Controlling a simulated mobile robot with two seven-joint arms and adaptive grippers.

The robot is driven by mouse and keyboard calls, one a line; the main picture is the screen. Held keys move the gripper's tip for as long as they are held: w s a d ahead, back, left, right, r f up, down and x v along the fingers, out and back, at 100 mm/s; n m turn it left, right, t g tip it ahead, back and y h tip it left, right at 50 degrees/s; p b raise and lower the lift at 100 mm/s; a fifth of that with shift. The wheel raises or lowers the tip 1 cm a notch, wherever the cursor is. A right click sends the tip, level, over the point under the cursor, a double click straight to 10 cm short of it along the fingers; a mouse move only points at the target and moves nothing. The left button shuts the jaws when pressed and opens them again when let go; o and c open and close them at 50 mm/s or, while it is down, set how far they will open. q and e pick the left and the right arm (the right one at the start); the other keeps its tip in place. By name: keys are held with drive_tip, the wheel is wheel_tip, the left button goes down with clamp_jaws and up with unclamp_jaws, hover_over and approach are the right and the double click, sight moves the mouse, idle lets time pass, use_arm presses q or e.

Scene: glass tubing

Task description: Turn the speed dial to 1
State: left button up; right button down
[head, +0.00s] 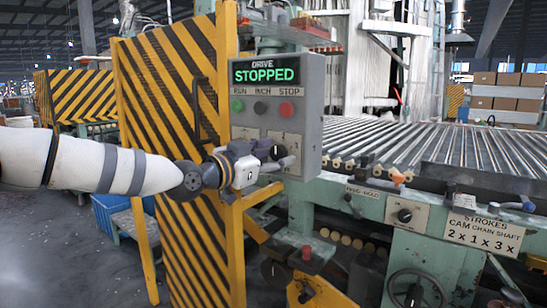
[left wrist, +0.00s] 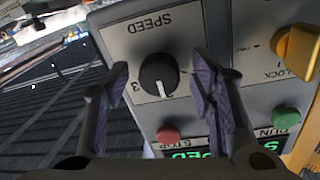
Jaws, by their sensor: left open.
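In the left wrist view the panel appears upside down. The pointer aims down in that picture, away from the SPEED lettering, and a 3 shows at the dial's left. My left gripper (head: 284,155) is at the lower front of the box. Its open fingers (left wrist: 160,82) stand on either side of the dial, with visible gaps. In the head view the gripper hides the dial. My right gripper is not seen.
The display (head: 265,71) reads STOPPED. A green button (left wrist: 286,118) and a red button (left wrist: 168,134) are near the fingers. A yellow knob (left wrist: 297,50) sits beside the dial. A striped yellow-black guard (head: 170,90) stands left, and a roller conveyor (head: 420,145) runs right.

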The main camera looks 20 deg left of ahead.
use_arm(q)
drive_tip(key=shift+c, duration=0.2)
drive_tip(key=c, duration=1.1)
drive_tip(key=shift+n, duration=0.3)
drive_tip(key=n, duration=0.4)
drive_tip(key=shift+f+n+b, duration=0.15)
drive_tip(key=shift+n+b, duration=0.2)
drive_tip(key=shift+n, duration=0.05)
drive_tip(key=n+b, duration=0.1)
drive_tip(key=n, duration=0.5)
drive_tip(key=shift+d+n+t, duration=0.1)
drive_tip(key=shift+n+t, duration=0.3)
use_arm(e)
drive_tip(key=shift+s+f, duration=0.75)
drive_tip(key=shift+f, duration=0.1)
use_arm(q)
drive_tip(key=o, duration=1.1)
drive_tip(key=shift+o, duration=0.2)
drive_tip(key=shift+s, duration=0.1)
